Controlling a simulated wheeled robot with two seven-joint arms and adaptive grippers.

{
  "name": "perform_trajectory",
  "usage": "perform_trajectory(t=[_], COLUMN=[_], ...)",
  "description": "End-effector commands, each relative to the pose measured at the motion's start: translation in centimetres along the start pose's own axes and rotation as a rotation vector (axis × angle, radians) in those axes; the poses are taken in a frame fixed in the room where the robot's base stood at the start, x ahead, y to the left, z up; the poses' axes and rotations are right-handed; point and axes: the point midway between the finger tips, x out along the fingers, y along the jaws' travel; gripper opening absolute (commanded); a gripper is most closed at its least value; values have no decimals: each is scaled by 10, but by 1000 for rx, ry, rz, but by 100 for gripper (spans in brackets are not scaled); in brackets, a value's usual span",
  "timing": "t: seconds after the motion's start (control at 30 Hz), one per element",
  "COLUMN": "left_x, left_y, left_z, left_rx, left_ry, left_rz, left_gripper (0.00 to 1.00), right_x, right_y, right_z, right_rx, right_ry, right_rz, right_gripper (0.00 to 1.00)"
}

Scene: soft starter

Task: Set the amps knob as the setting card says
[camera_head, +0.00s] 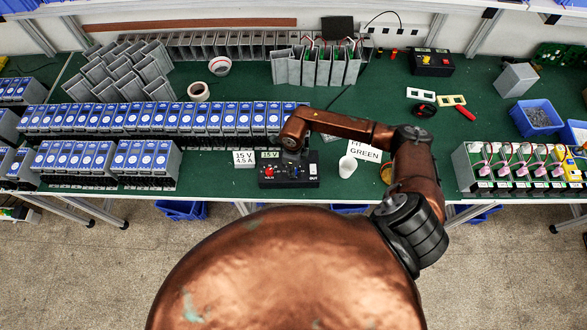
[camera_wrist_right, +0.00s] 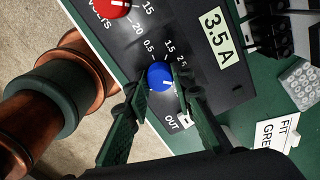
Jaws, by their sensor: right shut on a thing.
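A black supply box (camera_head: 305,184) stands at the table's front edge with a red volts knob (camera_head: 269,171) and a blue amps knob (camera_wrist_right: 160,76). The setting card (camera_head: 244,158) beside it reads 15 V, 4.5 A. The box's volts display (camera_head: 270,154) reads 15 V; its amps display (camera_wrist_right: 218,37) reads 3.5 A. My right gripper (camera_wrist_right: 157,82) is shut on the blue knob, one finger on each side. The knob has a white pointer mark, and scale numbers 0.5, 1.5 and 2.5 are partly visible around it. My left gripper is not in view.
A "FIT GREEN" card (camera_head: 364,148) and a white cup-like piece (camera_head: 347,165) are right of the box. Rows of blue-fronted units (camera_head: 180,118) stand behind and left. A rack of wired units (camera_head: 515,168) stands at right.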

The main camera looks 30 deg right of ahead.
Motion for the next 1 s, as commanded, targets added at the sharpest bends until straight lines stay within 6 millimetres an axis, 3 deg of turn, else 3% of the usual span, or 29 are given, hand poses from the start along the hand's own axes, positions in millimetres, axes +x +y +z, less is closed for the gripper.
perform_trajectory(t=[1.0], left_x=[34], left_y=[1], left_z=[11], left_rx=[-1], left_ry=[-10], left_rz=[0], left_gripper=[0], right_x=[0], right_y=[-1], right_z=[0], right_rx=[641], right_ry=[-1], right_rz=[-2], right_gripper=[0])
